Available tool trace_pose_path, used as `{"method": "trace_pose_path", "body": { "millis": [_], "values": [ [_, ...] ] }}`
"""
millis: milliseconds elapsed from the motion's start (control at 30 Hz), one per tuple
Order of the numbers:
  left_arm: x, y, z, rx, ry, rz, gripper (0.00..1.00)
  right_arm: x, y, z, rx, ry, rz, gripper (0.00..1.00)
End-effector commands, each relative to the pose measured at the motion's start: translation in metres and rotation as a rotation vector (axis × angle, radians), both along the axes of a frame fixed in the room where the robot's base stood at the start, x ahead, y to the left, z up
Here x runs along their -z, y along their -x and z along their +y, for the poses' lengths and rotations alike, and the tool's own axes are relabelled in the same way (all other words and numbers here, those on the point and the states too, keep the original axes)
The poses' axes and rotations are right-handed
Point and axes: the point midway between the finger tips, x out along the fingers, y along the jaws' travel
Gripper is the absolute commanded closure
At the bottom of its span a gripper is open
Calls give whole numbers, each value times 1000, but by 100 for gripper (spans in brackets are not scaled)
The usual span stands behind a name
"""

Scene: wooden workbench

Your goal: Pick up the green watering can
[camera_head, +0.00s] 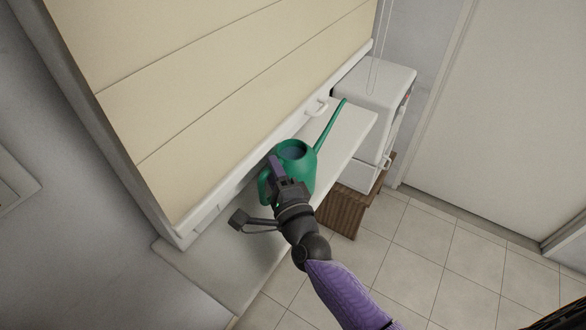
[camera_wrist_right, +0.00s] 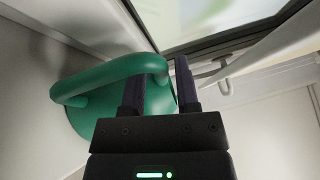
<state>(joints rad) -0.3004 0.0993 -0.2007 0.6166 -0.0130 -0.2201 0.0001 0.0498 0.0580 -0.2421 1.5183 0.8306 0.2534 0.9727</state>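The green watering can (camera_head: 303,172) stands upright on the pale ledge, its long thin spout reaching up and right. Its handle is on the side by my right gripper (camera_head: 275,168). In the right wrist view the watering can (camera_wrist_right: 92,112) fills the left, and its curved handle passes between the two dark fingers of my right gripper (camera_wrist_right: 162,75). The handle hides the tip of the left finger. My left gripper is in neither view.
The narrow ledge (camera_head: 350,130) runs along a window frame with a cream blind (camera_head: 200,75) and a white latch (camera_head: 317,107). A white cabinet (camera_head: 375,92) stands beyond it, over a brown wooden piece (camera_head: 342,211).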

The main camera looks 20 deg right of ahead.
Motion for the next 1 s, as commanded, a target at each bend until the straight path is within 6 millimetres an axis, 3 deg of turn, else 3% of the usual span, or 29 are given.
{"method": "trace_pose_path", "body": {
  "millis": [33, 167, 1000],
  "values": [
    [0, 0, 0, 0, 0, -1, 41, 0, 0, 0, 0, 0, 0, 73],
    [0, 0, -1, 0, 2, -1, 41, 0, 0, 0, 0, 1, 0, 100],
    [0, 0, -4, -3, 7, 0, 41, 1, 1, 0, 0, 1, 2, 100]
  ]
}}
